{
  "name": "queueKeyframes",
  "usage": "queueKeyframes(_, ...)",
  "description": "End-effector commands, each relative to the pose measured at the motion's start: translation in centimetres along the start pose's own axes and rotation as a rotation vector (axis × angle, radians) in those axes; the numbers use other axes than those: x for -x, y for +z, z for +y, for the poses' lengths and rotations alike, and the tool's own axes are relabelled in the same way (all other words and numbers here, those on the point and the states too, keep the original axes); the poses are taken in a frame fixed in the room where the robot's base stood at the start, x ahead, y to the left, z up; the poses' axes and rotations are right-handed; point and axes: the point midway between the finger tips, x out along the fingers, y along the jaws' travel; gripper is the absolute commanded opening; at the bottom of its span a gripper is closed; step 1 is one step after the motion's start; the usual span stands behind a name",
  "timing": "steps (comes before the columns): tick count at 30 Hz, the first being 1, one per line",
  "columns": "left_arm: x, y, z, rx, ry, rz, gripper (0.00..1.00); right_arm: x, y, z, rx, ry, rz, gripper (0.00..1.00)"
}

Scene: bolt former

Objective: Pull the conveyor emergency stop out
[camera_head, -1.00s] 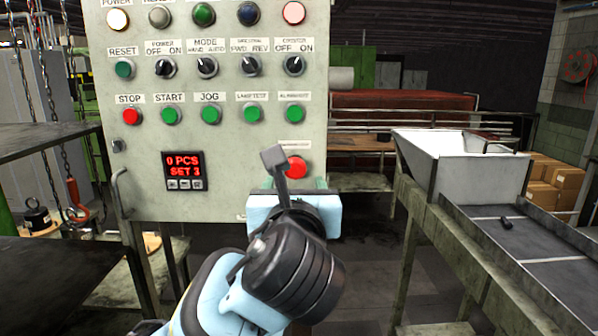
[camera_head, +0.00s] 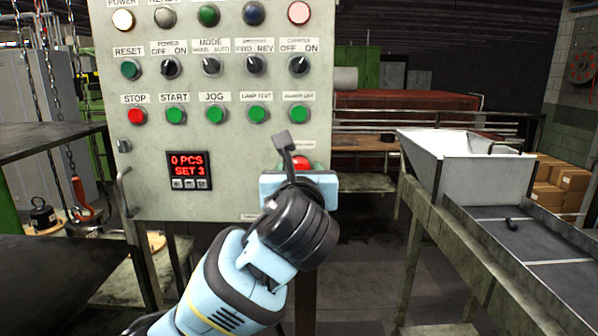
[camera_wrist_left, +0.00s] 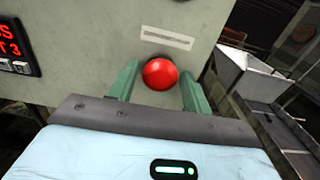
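The red emergency stop button (camera_head: 302,163) is at the lower right of the grey control panel (camera_head: 236,180). In the head view its lower part is hidden behind my left gripper (camera_head: 290,160). In the left wrist view the round red button (camera_wrist_left: 160,74) shows between the tips of the two green fingers of my left gripper (camera_wrist_left: 160,88). The fingers are apart, one on each side of the button, with a gap visible on both sides. I cannot tell exactly how far the tips are from the panel. My right gripper is not in view.
The panel carries several other buttons and knobs above, including a red STOP button (camera_head: 136,116), and a red counter display (camera_head: 189,171). A white hopper (camera_head: 470,165) and conveyor (camera_head: 520,235) stand at the right. Dark tables (camera_head: 60,275) are at the left.

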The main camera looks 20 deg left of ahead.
Motion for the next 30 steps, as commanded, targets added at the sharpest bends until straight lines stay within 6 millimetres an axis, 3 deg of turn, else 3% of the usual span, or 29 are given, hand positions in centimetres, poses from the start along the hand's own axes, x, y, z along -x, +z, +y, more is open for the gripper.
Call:
queueKeyframes(1, 0.01, 0.01, 0.00, 0.000, 0.000, 0.000, 0.42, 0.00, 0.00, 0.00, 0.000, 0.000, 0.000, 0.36)
queueKeyframes(11, 0.02, 0.00, 0.00, 0.000, 0.000, 0.000, 0.00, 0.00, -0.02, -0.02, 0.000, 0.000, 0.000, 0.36)
queueKeyframes(27, 0.12, -0.09, -0.10, 0.000, -0.002, 0.001, 0.00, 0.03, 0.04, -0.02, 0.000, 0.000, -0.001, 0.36)
queueKeyframes(28, 0.11, -0.10, -0.10, 0.000, -0.002, 0.001, 0.40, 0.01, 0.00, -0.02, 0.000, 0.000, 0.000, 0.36)
queueKeyframes(30, 0.10, -0.09, -0.10, 0.000, -0.002, 0.001, 0.50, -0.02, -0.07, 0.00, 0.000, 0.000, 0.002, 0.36)
